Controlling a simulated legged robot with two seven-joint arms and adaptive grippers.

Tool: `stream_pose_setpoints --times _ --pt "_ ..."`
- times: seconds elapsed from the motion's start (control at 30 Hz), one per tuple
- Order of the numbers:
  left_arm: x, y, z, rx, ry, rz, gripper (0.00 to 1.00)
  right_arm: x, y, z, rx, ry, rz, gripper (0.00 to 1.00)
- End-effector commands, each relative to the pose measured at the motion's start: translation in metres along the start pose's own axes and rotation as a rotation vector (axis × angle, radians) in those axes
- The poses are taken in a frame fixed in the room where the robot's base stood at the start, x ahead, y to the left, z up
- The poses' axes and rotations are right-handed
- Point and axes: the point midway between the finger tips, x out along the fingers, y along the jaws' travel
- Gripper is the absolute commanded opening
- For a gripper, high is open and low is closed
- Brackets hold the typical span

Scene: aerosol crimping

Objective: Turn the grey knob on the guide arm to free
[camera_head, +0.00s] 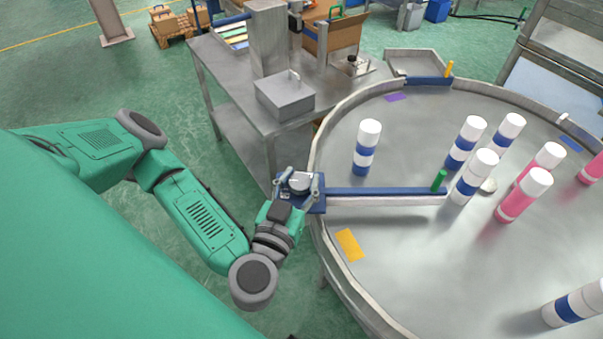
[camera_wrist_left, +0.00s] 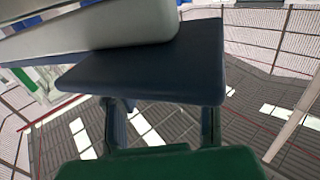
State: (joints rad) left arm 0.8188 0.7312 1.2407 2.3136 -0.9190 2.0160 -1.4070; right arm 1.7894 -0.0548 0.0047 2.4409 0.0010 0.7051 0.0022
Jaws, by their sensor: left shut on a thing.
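The guide arm (camera_head: 385,198) is a blue-topped grey bar reaching from a blue bracket (camera_head: 318,200) at the round table's left rim inward over the table. A green peg (camera_head: 439,180) stands near its far end. The grey knob (camera_head: 300,181) sits at the bracket end. My left gripper (camera_head: 299,185) reaches it from below in the head view, with one finger on each side, shut on the knob. In the left wrist view a dark blue plate (camera_wrist_left: 150,75) and a pale grey part fill the upper middle; the knob's setting cannot be read. My right gripper is not in view.
The round metal table (camera_head: 400,270) carries several white-capped cans, blue-banded (camera_head: 366,150) and pink (camera_head: 524,195). One blue-banded can stands close to the arm's far end. A metal bench (camera_head: 225,75) with a grey box (camera_head: 285,97) stands behind the bracket. The table's near left is mostly clear.

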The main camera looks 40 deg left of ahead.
Motion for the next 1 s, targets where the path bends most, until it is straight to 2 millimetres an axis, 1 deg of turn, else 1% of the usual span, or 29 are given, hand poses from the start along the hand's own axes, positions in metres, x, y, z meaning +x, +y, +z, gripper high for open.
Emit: stream_pose_setpoints --times 0.13,0.53,0.57,0.6,0.63,0.9,1.0 --pt "0.0007 -0.0008 -0.0022 -0.001 0.005 -0.016 0.05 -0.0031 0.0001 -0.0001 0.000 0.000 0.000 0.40" --pt "0.0003 -0.0006 -0.0022 -0.003 0.007 -0.018 0.05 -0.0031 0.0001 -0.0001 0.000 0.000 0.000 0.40" --pt "0.0003 -0.0006 -0.0022 -0.003 0.007 -0.018 0.40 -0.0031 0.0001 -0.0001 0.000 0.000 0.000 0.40" --pt "0.0003 -0.0006 -0.0022 -0.003 0.007 -0.018 0.54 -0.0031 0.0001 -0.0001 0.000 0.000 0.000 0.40" --pt "0.0002 -0.0005 -0.0021 -0.003 0.006 -0.017 0.58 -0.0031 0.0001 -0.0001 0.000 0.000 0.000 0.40" --pt "0.0005 0.0001 -0.0006 -0.001 0.002 -0.015 0.58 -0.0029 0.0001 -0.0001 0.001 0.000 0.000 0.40" --pt "-0.0022 0.0004 0.0001 -0.001 0.000 -0.014 0.58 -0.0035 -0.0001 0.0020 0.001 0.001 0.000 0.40"
